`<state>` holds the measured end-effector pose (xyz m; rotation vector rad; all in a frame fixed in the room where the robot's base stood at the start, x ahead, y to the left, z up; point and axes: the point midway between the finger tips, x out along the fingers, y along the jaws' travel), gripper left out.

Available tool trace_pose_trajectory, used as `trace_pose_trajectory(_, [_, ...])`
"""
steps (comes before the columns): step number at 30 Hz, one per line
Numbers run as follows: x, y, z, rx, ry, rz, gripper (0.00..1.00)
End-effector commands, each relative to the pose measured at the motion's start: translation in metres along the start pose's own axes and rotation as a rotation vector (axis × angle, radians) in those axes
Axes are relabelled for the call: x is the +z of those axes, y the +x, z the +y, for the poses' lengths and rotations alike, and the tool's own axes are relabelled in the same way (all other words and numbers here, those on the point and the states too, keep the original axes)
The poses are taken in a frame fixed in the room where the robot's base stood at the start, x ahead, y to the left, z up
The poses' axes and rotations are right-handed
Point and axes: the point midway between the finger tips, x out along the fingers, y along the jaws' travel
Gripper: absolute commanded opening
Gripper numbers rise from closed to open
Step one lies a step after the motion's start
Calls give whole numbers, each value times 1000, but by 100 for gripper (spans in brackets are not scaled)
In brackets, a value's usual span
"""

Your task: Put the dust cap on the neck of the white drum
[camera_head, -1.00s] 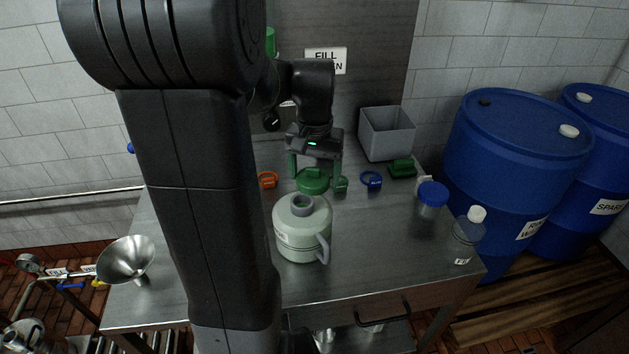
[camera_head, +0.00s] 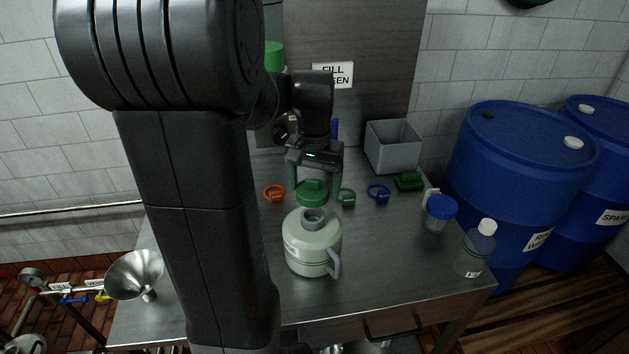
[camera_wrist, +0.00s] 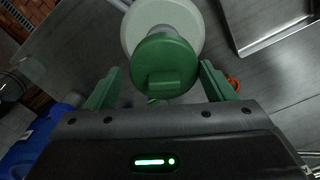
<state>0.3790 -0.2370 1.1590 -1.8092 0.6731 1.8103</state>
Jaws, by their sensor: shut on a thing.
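The white drum (camera_head: 313,250) is a pale, squat jug with a side handle, standing upright on the steel table. Its grey neck (camera_head: 313,214) is open at the top. The dust cap (camera_head: 312,193) is a round green lid with a raised grip, and it also shows in the wrist view (camera_wrist: 163,67). My gripper (camera_head: 314,185) is shut on the cap, with one green finger on each side. The cap is apart from the neck, just behind it in the head view. In the wrist view the cap partly covers the drum (camera_wrist: 193,20).
An orange ring (camera_head: 274,193), a green ring (camera_head: 346,197) and a blue ring (camera_head: 378,193) lie near the cap. A grey bin (camera_head: 393,147) stands behind. A blue-lidded jar (camera_head: 440,212) and a clear bottle (camera_head: 478,250) stand at right. A funnel (camera_head: 134,275) is at left.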

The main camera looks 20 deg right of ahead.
Motion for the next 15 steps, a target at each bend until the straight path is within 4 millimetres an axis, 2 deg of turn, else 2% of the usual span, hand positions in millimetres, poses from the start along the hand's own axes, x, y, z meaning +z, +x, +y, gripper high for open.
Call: trace_pose_trajectory(15, [0, 42, 0, 0, 0, 0, 55])
